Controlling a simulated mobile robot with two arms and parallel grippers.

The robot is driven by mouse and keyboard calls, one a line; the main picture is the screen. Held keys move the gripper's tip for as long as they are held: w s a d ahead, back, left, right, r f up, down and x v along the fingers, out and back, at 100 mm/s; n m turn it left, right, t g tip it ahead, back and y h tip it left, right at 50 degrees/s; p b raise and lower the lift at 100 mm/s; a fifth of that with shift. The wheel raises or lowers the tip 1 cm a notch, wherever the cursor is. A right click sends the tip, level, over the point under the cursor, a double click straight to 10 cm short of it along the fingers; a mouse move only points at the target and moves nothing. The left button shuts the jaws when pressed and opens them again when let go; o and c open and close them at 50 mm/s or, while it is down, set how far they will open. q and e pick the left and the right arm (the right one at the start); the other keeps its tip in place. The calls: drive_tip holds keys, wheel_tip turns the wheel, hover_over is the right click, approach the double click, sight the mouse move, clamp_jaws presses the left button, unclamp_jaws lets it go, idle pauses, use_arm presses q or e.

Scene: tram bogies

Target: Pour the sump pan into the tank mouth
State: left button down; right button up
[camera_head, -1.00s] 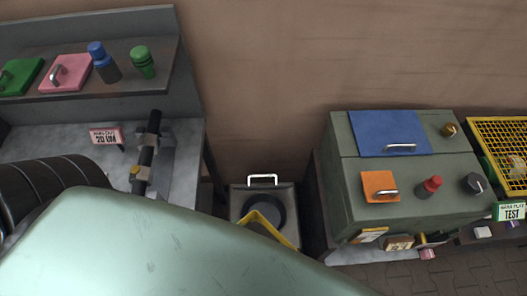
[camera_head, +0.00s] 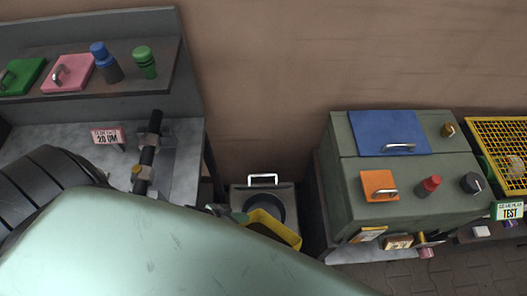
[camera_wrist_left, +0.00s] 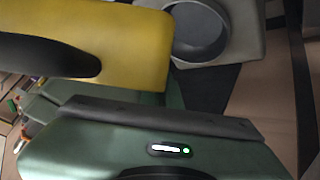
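The yellow sump pan (camera_head: 272,226) is in the head view at the lower middle, partly hidden by a pale green surface in the foreground. My left gripper (camera_head: 238,214) shows as a small dark green part at the pan's left edge. In the left wrist view the pan (camera_wrist_left: 130,35) fills the upper left, with a dark finger across its face; the gripper appears shut on it. The tank mouth, a round dark ring (camera_head: 265,204), sits on the grey tank (camera_head: 238,196) just behind the pan; it also shows in the left wrist view (camera_wrist_left: 198,30). My right gripper is not in view.
A green cabinet (camera_head: 340,200) stands to the right of the tank. A workbench (camera_head: 70,135) with a black bar and clamps is to the left. A white handle (camera_head: 262,180) stands up at the tank's back. The wall behind is bare.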

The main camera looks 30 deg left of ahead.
use_arm(q)
drive_tip(key=w+f+n+g+b, duration=0.1)
drive_tip(key=w+f+g+b, duration=0.2)
drive_tip(key=f+b, duration=0.7)
drive_tip(key=shift+w+a+f+g+h+b, duration=0.35)
drive_tip(key=shift+g+b, duration=0.45)
drive_tip(key=shift+b, duration=2.85)
